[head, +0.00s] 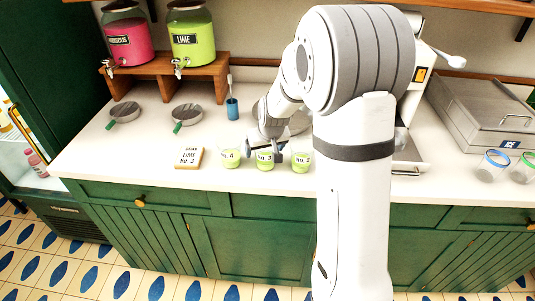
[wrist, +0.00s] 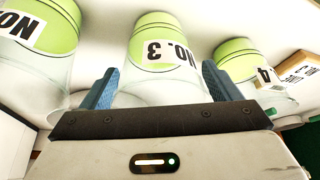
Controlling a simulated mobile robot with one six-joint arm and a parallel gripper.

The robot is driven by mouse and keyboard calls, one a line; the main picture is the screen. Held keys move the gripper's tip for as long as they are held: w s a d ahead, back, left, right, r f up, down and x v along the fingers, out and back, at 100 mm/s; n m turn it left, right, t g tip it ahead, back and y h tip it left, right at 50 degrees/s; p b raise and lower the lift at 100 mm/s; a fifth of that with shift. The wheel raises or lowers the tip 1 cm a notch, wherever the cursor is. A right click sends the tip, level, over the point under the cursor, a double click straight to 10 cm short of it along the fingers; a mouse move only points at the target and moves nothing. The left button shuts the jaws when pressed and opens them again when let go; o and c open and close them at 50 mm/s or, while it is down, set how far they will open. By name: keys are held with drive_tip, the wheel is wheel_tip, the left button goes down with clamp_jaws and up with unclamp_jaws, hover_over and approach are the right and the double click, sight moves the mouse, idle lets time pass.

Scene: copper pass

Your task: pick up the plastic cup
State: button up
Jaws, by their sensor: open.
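Three clear plastic cups with green contents and white number labels stand in a row near the front edge of the counter: the No. 4 cup (head: 230,158), the No. 3 cup (head: 265,163) and the No. 2 cup (head: 301,162). My gripper (head: 265,155) is at the No. 3 cup. In the wrist view the No. 3 cup (wrist: 155,50) stands between the two blue fingers of my open gripper (wrist: 160,70). I cannot tell whether either finger touches it. The No. 4 cup (wrist: 240,62) and another cup (wrist: 38,40) are outside the fingers.
A card (head: 188,157) reading "LIME No 3" lies left of the cups. A blue holder (head: 232,108) stands behind. Two green-handled strainers (head: 187,114) and a wooden stand (head: 165,79) with drink dispensers are further left. My arm hides part of the counter.

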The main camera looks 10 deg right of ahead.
drive_tip(key=c, duration=0.7)
drive_tip(key=shift+r, duration=0.1)
drive_tip(key=shift+c, duration=0.2)
